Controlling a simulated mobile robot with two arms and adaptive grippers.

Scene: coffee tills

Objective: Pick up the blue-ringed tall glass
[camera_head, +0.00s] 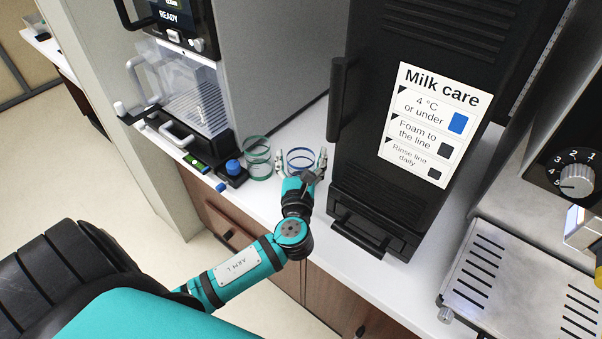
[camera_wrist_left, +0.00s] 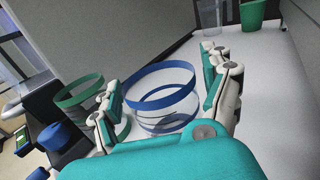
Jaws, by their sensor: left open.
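The blue-ringed tall glass (camera_head: 300,150) stands upright on the white counter, left of the black milk fridge. In the left wrist view the glass (camera_wrist_left: 162,101) is clear, with a blue band at its rim and another blue ring lower down. My left gripper (camera_head: 302,160) is open, with one finger on each side of the glass. In the left wrist view the left gripper (camera_wrist_left: 171,78) shows a gap at the right finger; contact at the left finger cannot be told. The glass's lower part is hidden by my gripper. My right gripper is not in view.
A green-ringed glass (camera_head: 257,145) stands just left of the blue-ringed one, close to my left finger. A small device with a blue top (camera_head: 233,167) is beside it. The milk fridge (camera_head: 375,130) stands close on the right. A green cup (camera_wrist_left: 253,14) and a clear glass (camera_wrist_left: 210,18) are farther back.

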